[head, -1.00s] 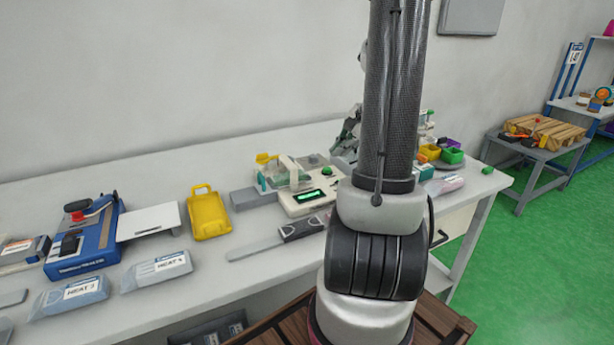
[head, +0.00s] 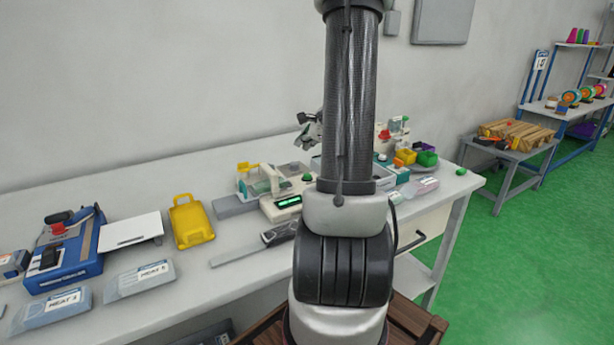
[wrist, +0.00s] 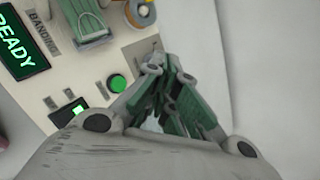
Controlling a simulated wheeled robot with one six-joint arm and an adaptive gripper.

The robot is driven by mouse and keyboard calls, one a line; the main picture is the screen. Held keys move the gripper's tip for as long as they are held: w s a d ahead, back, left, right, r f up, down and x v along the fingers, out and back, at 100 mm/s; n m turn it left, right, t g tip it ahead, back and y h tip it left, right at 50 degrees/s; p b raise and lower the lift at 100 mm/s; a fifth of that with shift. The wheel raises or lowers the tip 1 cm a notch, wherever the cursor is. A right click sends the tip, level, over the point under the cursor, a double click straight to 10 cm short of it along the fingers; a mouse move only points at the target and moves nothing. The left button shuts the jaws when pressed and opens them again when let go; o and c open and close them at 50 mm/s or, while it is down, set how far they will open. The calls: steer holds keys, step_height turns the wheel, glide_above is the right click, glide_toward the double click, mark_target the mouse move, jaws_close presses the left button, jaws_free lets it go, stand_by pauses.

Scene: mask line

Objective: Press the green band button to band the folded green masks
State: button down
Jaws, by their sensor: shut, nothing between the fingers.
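The banding machine (head: 268,210) stands on the bench with a lit green display; in the wrist view the display (wrist: 18,48) reads READY. Folded green masks (wrist: 88,22) sit in the machine's bay at the top of the wrist view. My gripper (head: 311,130) is raised above the machine, partly hidden by my arm. In the wrist view my gripper (wrist: 166,72) is shut and empty, its tips right of the button and apart from it.
A yellow tray (head: 190,222) and a blue sealer (head: 65,258) stand on the left of the bench. Labelled packs (head: 138,280) lie along the front edge. Small coloured bins (head: 405,157) stand right of my arm. Bare bench lies between the yellow tray and front edge.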

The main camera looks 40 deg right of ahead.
step_height(320, 180, down, 7)
steer(key=shift+f, duration=0.2)
steer(key=shift+f, duration=0.1)
stand_by(1.5)
steer(key=shift+f, duration=0.3)
steer(key=shift+f, duration=0.45)
stand_by(0.6)
steer(key=shift+r, duration=0.9)
steer(key=shift+r, duration=2.5)
